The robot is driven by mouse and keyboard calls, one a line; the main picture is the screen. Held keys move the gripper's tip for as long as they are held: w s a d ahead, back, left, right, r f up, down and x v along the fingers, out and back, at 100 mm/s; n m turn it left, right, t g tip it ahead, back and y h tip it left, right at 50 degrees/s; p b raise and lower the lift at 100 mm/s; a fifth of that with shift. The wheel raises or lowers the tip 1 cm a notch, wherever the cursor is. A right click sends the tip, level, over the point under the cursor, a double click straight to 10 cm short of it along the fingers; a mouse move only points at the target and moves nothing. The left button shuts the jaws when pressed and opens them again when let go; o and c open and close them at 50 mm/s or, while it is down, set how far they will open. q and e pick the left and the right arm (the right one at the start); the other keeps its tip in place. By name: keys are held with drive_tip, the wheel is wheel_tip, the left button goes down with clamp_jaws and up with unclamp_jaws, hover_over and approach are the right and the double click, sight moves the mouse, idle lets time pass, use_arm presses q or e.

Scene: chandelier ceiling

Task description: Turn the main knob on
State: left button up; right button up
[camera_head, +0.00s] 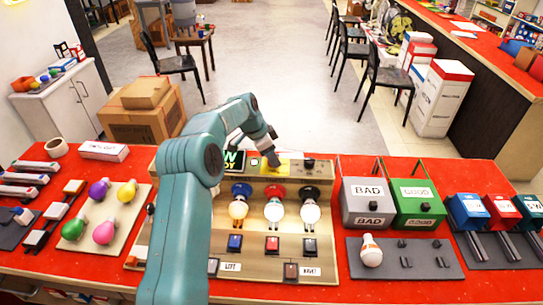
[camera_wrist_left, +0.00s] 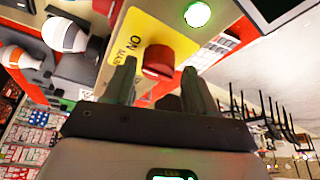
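The main knob (camera_wrist_left: 160,62) is red and sits on a yellow plate (camera_wrist_left: 137,32) with dark lettering that includes "ON" in the left wrist view. In the head view the yellow plate (camera_head: 291,169) is at the back of the wooden panel (camera_head: 255,258), and my gripper hides most of the knob. My left gripper (camera_head: 273,161) is over the plate. In the left wrist view the fingers of this gripper (camera_wrist_left: 159,72) are apart, one on each side of the knob, with small visible gaps; contact cannot be told. My right gripper is in neither view.
A lit green round light (camera_wrist_left: 197,14) is beside the plate. The panel holds several bulbs (camera_head: 274,210) and switches (camera_head: 272,246). Grey BAD (camera_head: 367,190) and green GOOD (camera_head: 416,193) bins stand to the right. Loose coloured bulbs (camera_head: 103,232) lie on a board at left.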

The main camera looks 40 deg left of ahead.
use_arm(q)
drive_tip(key=shift+s+d+f, duration=0.1)
drive_tip(key=v, duration=1.6)
drive_tip(key=shift+r, duration=0.2)
drive_tip(key=shift+s, duration=0.1)
